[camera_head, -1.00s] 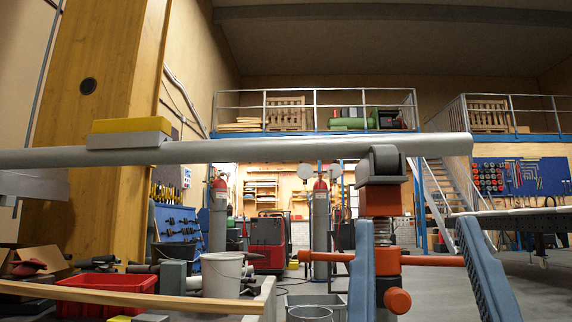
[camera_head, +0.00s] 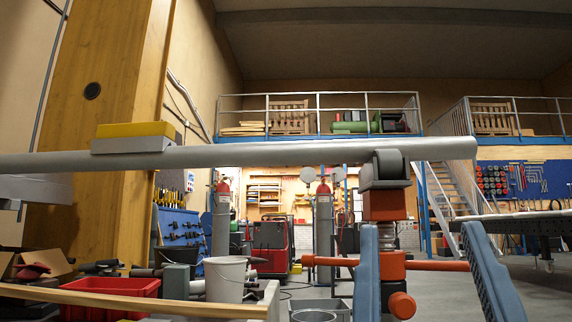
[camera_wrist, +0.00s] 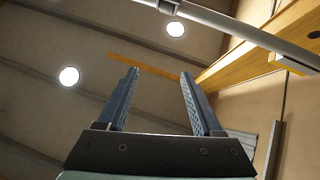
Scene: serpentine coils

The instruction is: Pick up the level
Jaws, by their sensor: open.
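The level (camera_head: 135,137), a short block with a yellow upper part and a grey lower part, lies on top of the long grey pipe (camera_head: 290,152) at the left in the head view. It also shows at the right edge of the wrist view as a yellow and pale block (camera_wrist: 294,63) on the pipe. My gripper (camera_head: 420,228) points up at the lower right of the head view, well to the right of the level and lower than the pipe. Its blue ridged fingers (camera_wrist: 160,74) are apart with nothing between them.
A red roller stand (camera_head: 383,205) with orange handles carries the pipe near its right end, close to my fingers. A wooden post (camera_head: 100,100) rises behind the level. A red bin (camera_head: 110,286) and a bucket (camera_head: 224,280) stand low at left.

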